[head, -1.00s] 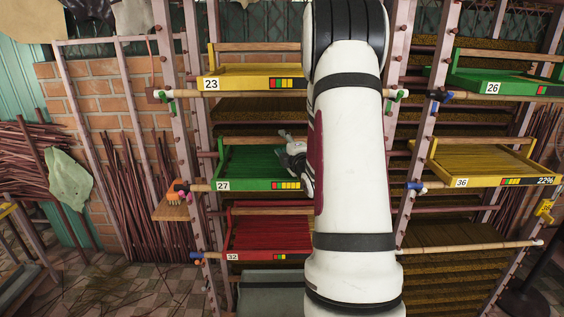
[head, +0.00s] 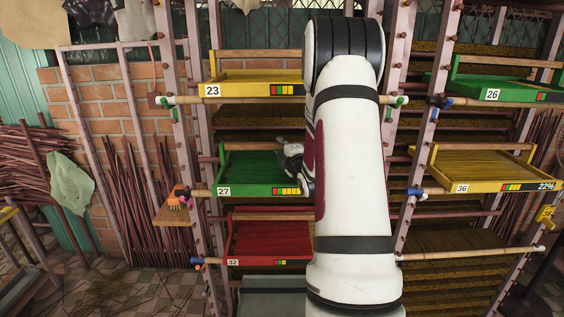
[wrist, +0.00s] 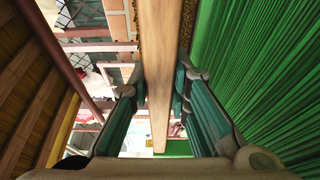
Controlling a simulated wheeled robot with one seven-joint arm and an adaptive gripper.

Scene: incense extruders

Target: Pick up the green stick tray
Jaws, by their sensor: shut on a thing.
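The green stick tray (head: 257,189), labelled 27, sits on the left rack between a yellow tray above and a red tray below. Its green sticks (wrist: 262,75) fill the right side of the wrist view. A long wooden bar (wrist: 158,45) runs along the tray's edge there. My gripper (wrist: 160,85) is shut on this bar, with one finger on each side. In the head view my gripper (head: 291,158) is at the tray's back right, partly hidden by my arm. The tray's right end is hidden too.
The yellow tray 23 (head: 258,90) is close above and the red tray 32 (head: 270,240) close below. Another green tray, 26 (head: 480,92), and yellow tray 36 (head: 480,178) sit on the right rack. Rack posts (head: 192,130) stand close at the left.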

